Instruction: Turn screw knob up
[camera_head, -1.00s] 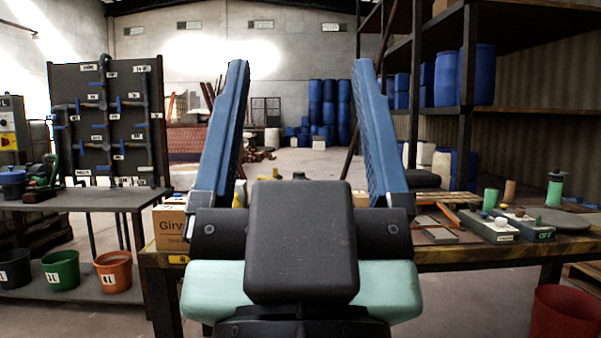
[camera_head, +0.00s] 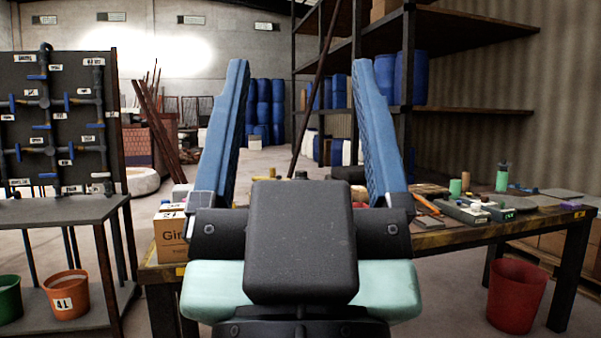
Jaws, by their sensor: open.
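My gripper (camera_head: 295,130) fills the middle of the view, with its two blue fingers spread wide. It is open and nothing is between the fingers. I cannot pick out a screw knob for certain. Small devices (camera_head: 480,211) with knob-like tops lie on the workbench (camera_head: 440,238) to the right of my gripper, too small to make out. A pipe panel (camera_head: 60,120) with several blue handles stands at the left, apart from my gripper. My gripper hides the middle of the workbench.
A cardboard box (camera_head: 169,235) stands at the workbench's left end. A red bucket (camera_head: 516,295) is on the floor at right. An orange bucket (camera_head: 67,294) sits on the low shelf at left. Blue barrels (camera_head: 264,105) stand far back. A tall shelf rises behind the workbench.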

